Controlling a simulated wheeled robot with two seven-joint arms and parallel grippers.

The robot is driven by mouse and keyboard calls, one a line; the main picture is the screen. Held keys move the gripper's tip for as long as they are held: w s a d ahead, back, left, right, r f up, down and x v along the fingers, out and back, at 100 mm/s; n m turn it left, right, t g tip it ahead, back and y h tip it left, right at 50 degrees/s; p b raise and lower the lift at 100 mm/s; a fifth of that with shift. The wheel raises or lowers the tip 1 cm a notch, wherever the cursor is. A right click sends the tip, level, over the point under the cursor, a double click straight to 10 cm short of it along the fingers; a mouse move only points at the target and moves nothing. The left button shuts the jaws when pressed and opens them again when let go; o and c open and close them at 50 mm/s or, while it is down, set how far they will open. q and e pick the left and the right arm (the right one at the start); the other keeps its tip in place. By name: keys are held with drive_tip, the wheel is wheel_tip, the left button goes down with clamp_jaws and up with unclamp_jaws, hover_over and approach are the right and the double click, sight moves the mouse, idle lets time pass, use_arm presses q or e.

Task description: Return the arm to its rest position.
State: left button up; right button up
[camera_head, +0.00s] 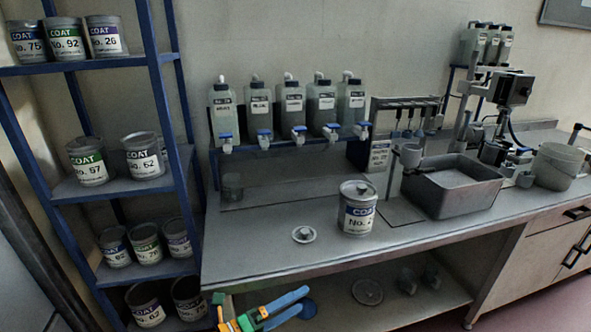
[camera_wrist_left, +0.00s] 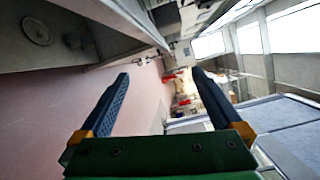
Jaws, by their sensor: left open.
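My left gripper (camera_head: 303,299) is low in the head view, in front of the bench's front edge. Its two blue fingers point right. In the left wrist view the left gripper (camera_wrist_left: 160,75) has its fingers apart with nothing between them. My right gripper is in neither view.
Several dispenser jugs (camera_head: 291,105) stand behind. A blue rack (camera_head: 165,100) of cans is at left. The lower shelf (camera_head: 335,312) lies behind the gripper.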

use_arm(q)
drive_tip(key=s+a+f+n+y, duration=0.35)
drive_tip(key=a+f+n, duration=0.2)
drive_tip(key=f, duration=0.25)
drive_tip(key=s+a+f+n+y, duration=0.3)
drive_tip(key=a+f+n+y, duration=0.1)
drive_tip(key=f+n, duration=0.35)
drive_tip(key=s+a+f+n+y, duration=0.4)
drive_tip(key=f+n, duration=0.2)
drive_tip(key=f, duration=0.3)
drive_tip(key=s+a+f+n+g+y, duration=0.1)
drive_tip(key=s+f+n+g, duration=0.2)
drive_tip(key=s, duration=0.6)
drive_tip(key=s+a+f+n+g+y, duration=0.1)
drive_tip(key=s+a+f+n+g, duration=0.1)
drive_tip(key=s, duration=0.8)
drive_tip(key=s+a+f+n+g+y, duration=0.1)
drive_tip(key=s+a+f+n+g, duration=0.1)
drive_tip(key=s+f+n+g, duration=0.2)
drive_tip(key=s+f+n, duration=0.1)
drive_tip(key=s+f, duration=0.2)
drive_tip(key=s, duration=0.3)
drive_tip(key=shift+f+n, duration=0.2)
drive_tip(key=shift+n, duration=0.1)
drive_tip(key=shift+w, duration=0.1)
